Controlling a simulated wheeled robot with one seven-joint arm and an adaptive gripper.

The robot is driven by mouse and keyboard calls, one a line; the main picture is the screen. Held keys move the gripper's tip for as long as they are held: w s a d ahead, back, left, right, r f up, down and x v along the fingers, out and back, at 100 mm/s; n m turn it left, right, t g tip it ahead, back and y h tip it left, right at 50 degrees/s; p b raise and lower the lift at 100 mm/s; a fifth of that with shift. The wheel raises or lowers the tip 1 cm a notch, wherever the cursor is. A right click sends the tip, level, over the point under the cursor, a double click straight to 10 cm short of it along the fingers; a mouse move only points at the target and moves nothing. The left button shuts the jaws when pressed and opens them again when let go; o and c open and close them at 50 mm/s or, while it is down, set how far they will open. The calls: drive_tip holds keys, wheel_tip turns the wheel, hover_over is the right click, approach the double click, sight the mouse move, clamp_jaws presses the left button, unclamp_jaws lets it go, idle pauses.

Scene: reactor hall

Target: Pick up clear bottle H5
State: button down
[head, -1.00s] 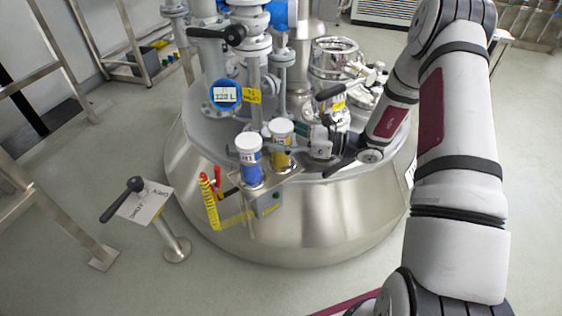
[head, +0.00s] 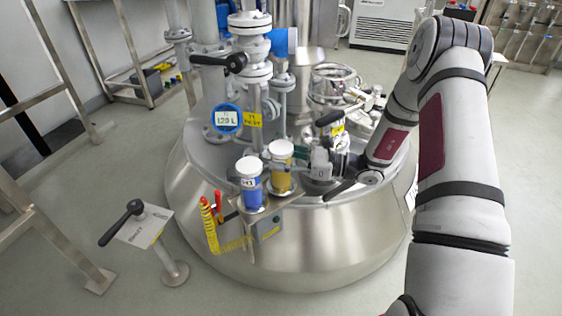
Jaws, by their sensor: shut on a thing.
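Two clear bottles with white caps stand side by side in a metal holder (head: 262,213) on the front rim of the steel vessel. The left one (head: 250,188) has blue contents and a small label too blurred to read for sure. The right one (head: 281,178) has yellow contents, and its label is not readable, so I cannot tell which is H5. My gripper (head: 283,163) reaches in from the right at the height of the yellow bottle's upper part. It is shut on that bottle, and its fingers partly hide it. The bottle is upright and looks to be in the holder.
Pipes and a black-handled valve (head: 232,63) rise close behind the bottles. A round blue gauge (head: 227,118) is at their upper left. A coiled yellow hose (head: 209,222) hangs left of the holder. A lever post (head: 172,255) stands on the floor at left.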

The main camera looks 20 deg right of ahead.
drive_tip(key=shift+r+p, duration=0.6)
drive_tip(key=shift+r, duration=0.75)
drive_tip(key=shift+s, duration=0.15)
drive_tip(key=s+d+r+p, duration=0.1)
drive_tip(key=s+p, duration=0.3)
drive_tip(key=s, duration=1.1)
drive_tip(key=shift+s+d+r, duration=0.25)
drive_tip(key=shift+s+d, duration=0.05)
drive_tip(key=shift+d, duration=0.05)
